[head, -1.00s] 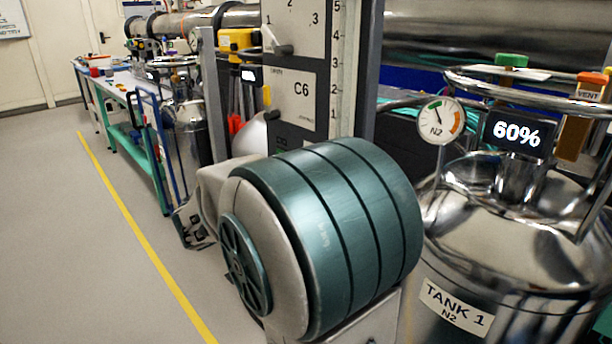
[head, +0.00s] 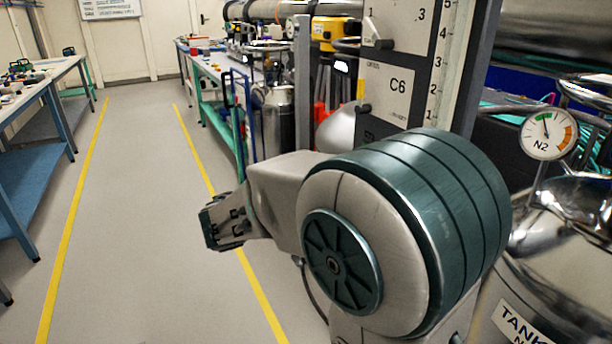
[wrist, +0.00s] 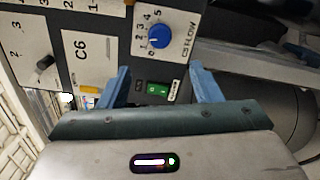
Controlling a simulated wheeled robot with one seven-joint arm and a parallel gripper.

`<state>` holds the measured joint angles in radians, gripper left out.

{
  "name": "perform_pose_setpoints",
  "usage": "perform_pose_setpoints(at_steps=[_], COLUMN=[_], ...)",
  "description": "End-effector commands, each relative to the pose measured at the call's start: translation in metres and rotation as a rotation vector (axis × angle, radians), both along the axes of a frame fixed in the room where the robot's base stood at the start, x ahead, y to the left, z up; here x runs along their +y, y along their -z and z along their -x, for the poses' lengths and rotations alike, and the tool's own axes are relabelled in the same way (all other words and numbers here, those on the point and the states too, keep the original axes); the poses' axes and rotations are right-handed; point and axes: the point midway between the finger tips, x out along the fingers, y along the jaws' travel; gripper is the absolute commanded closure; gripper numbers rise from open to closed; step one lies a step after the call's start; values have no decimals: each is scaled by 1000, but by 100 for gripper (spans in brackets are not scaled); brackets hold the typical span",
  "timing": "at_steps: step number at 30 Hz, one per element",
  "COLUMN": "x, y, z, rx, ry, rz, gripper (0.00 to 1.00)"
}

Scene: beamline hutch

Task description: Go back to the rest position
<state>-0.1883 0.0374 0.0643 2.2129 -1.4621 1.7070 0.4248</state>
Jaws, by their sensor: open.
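My gripper (wrist: 160,88) shows in the wrist view with its two blue fingers spread apart and nothing between them. Past the fingers is the C6 panel (wrist: 90,50), with a blue knob (wrist: 158,36) marked with numbers and a green switch (wrist: 157,89). In the head view my arm is folded in front of the C6 panel (head: 398,85), and its large teal joint hides the panel's lower part. The gripper's fingers cannot be made out in the head view.
A tank (head: 560,245) with an N2 gauge (head: 547,134) stands close at the right. A green-legged bench (head: 215,92) is beyond the panel, and a blue-shelved table (head: 20,185) is at the left. The floor aisle (head: 135,215) between yellow lines is clear.

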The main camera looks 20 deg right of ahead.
Motion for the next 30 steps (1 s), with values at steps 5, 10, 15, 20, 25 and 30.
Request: perform_pose_setpoints(at_steps=[5,10,15,20,25,30], x=[-1,-10,-10,11,48,87], y=[-2,-12,-15,-18,-33,-60], z=[2,24,67,99,119,123], rx=[2,34,64,40,-51,-191], ry=[4,47,112,141,142,117], rz=[-10,-159,-473,-787,-1109,-1384], gripper=[41,41,41,41,41,41])
